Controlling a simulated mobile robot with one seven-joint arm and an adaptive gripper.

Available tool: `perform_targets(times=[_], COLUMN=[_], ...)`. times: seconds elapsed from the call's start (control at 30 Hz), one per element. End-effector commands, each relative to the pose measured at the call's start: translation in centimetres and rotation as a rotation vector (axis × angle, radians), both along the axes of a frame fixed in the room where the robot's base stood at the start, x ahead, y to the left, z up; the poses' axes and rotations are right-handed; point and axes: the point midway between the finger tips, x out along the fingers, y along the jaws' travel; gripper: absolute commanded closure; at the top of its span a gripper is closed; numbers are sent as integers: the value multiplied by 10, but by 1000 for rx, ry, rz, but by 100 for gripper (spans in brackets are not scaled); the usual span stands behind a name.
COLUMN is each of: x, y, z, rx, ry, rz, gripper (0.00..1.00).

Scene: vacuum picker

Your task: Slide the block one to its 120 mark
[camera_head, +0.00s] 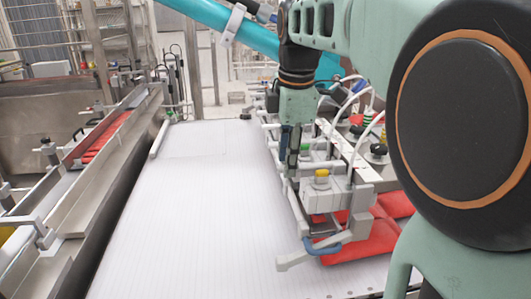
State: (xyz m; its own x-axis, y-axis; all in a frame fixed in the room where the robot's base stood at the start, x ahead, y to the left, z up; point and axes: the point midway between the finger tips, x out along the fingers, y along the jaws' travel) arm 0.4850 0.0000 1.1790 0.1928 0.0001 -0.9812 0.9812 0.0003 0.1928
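A row of white slide blocks sits on the rail assembly right of the white table. The nearest block (327,195) carries a yellow knob (322,177) and stands above red packs. Another block behind it has a green knob (305,147). I cannot tell which is block one, and no mark numbers are readable. My gripper (291,172) points down at the left side of the row, close to the blocks. Its dark fingers are small and partly merged with the rail parts, so opening and contact cannot be told.
The white ribbed table (190,215) is clear to the left. Red packs (372,238) lie under and beside the blocks. A metal side rail (112,165) runs along the left. A blue-handled bracket (322,246) juts out at the near end. My arm hides the right side.

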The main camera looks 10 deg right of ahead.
Motion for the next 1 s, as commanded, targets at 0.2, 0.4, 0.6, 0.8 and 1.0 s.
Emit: perform_targets(times=[0.2, 0.4, 0.6, 0.8, 1.0], x=[-7, -16, -20, -21, -21], y=[0, 0, 0, 0, 0], z=[45, 82, 102, 107, 107], rx=[0, 0, 0, 0, 0], ry=[-5, -3, -1, 1, 1], rz=[0, 0, 0, 0, 0], gripper=[70, 70, 70, 70, 70])
